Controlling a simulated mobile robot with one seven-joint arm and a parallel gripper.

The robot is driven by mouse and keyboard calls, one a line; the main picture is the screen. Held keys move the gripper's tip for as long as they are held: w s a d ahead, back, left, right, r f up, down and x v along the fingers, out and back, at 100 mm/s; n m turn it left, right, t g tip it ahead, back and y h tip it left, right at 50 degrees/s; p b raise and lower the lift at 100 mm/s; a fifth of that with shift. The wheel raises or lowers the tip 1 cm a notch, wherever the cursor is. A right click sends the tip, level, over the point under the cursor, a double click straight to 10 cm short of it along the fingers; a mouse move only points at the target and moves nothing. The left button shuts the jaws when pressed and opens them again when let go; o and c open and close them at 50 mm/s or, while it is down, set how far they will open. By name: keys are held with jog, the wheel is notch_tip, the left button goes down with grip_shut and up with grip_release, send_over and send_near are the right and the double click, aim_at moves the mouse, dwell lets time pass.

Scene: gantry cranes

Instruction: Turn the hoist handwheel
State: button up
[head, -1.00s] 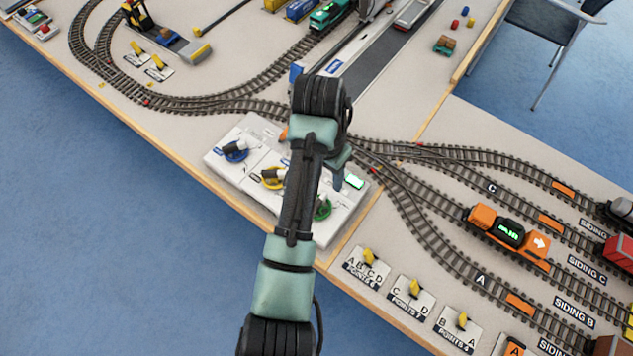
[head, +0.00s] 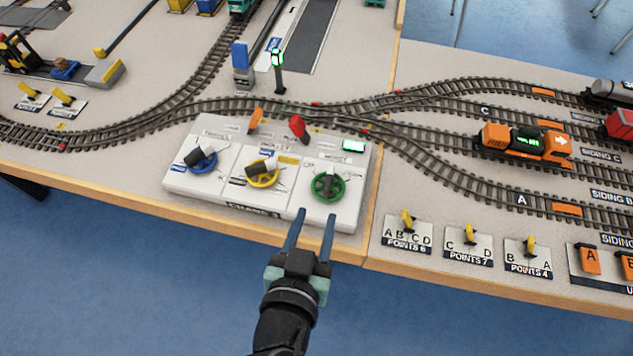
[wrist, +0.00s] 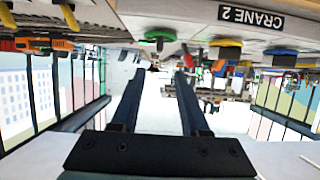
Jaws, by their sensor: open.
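A white crane control panel (head: 222,196) sits at the table's front edge. It carries three handwheels: blue (head: 202,160) at left, yellow (head: 262,172) in the middle and green (head: 328,186) at right. The labels by the wheels are too small to read, so I cannot tell which is the hoist wheel. My gripper (head: 316,213) is open and empty, its fingers pointing toward the green wheel from the front edge. In the wrist view, which looks upside down, my gripper (wrist: 159,74) also shows empty, with the green wheel (wrist: 160,35) beyond the fingertips.
Orange (head: 256,119) and red (head: 298,127) levers and a lit green display (head: 354,146) are on the panel's back part. Tracks run behind it. Points levers on plates (head: 407,233) stand to the right. Blue floor lies open in front of the table.

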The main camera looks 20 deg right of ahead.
aim_at(328, 180)
jog(key=x, duration=1.3)
jog(key=shift+s+p, duration=0.1)
jog(key=shift+p, duration=0.25)
jog(key=shift+c, duration=0.2)
grip_shut()
